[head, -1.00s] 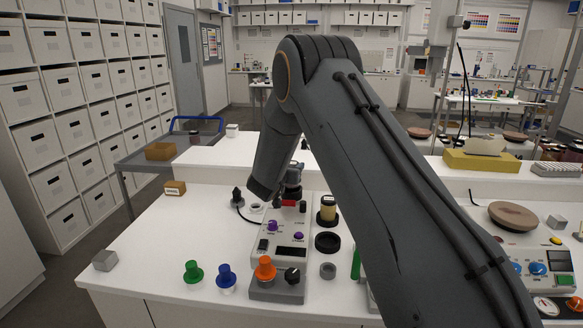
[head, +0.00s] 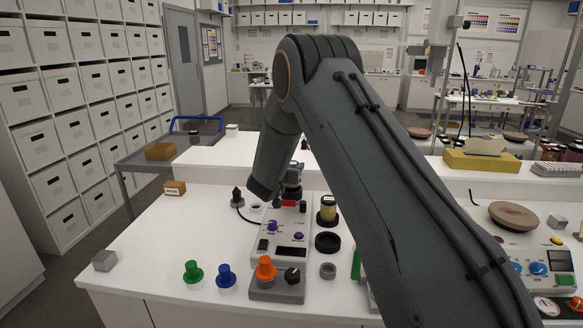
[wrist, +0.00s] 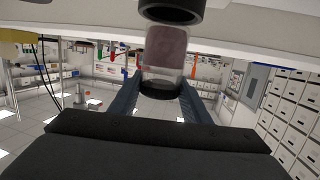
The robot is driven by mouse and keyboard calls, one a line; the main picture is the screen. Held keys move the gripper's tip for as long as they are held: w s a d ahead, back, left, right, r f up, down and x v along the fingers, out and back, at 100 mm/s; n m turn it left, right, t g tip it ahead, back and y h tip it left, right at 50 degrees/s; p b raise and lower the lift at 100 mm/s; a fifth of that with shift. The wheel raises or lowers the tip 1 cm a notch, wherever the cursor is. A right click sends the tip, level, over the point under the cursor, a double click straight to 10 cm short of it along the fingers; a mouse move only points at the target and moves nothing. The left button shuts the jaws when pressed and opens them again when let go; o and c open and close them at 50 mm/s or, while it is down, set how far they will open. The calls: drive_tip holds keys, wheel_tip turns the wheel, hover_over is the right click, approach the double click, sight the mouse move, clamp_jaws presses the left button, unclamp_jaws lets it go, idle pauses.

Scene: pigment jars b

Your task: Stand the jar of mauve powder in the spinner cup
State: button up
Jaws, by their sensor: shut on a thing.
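The jar of mauve powder (wrist: 166,50) is between the two fingers of my gripper (wrist: 160,98) in the wrist view, which is upside down. The fingers are shut on its dark lid. The powder fills the end away from the lid, with clear glass between. A black round cup (wrist: 170,12) meets the powder end of the jar; I cannot tell whether the jar is inside it or just above it. In the head view my arm hides most of my gripper (head: 291,186) and the jar, behind the control box (head: 290,248).
A jar of yellow powder (head: 328,209) stands right of the box, with an empty black ring (head: 328,242) in front. The left of the white bench is mostly clear.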

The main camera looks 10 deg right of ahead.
drive_tip(key=shift+f+b, duration=1.2)
drive_tip(key=shift+f, duration=0.85)
drive_tip(key=o, duration=1.2)
drive_tip(key=b+v, duration=0.2)
drive_tip(key=v, duration=0.5)
drive_tip(key=shift+s+a, duration=0.2)
drive_tip(key=shift+s, duration=0.15)
drive_tip(key=shift+r, duration=0.1)
